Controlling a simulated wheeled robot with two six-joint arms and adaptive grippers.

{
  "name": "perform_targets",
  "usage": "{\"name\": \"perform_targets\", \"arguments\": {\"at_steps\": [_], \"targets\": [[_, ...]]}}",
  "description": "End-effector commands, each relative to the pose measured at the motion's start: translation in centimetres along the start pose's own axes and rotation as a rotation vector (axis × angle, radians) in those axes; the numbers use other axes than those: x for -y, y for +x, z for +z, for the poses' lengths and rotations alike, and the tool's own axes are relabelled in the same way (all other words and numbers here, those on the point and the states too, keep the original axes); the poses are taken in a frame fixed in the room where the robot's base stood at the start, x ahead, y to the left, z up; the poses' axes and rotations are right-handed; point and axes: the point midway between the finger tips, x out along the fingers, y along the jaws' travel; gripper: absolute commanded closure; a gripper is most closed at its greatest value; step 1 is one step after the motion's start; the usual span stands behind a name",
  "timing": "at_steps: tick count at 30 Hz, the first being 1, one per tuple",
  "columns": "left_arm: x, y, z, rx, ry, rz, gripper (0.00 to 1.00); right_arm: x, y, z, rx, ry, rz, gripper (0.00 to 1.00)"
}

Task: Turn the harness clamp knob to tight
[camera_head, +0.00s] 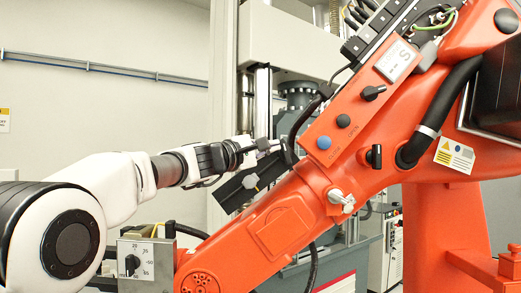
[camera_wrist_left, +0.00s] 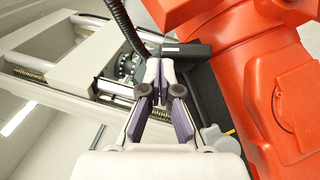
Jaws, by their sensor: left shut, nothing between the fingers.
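A small grey knob (camera_head: 250,181) sits on a dark bracket (camera_head: 236,192) fixed along the orange arm; it looks like the harness clamp knob. A grey lobed knob also shows at the lower right of the left wrist view (camera_wrist_left: 213,137), beside my fingers. My left gripper (camera_head: 248,149) reaches in from the left, just above the bracket, its fingers together and empty. In the left wrist view its fingertips (camera_wrist_left: 160,66) point at the dark bracket and cable, apart from the grey knob. I cannot read the knob's setting. My right gripper is not in view.
The large orange arm (camera_head: 275,222) fills the right, with black dials, a blue button (camera_head: 324,143) and a silver wing knob (camera_head: 341,200). A black cable (camera_wrist_left: 124,22) runs close to my fingertips. A grey dial box (camera_head: 146,262) stands below my left arm.

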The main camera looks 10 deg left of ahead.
Motion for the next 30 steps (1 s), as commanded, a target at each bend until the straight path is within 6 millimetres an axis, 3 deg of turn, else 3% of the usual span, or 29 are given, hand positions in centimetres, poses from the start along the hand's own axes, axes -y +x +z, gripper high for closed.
{"name": "perform_targets", "arguments": {"at_steps": [30], "targets": [[-1.3,2.0,2.1,0.002,0.003,-0.004,1.0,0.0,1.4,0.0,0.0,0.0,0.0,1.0]]}}
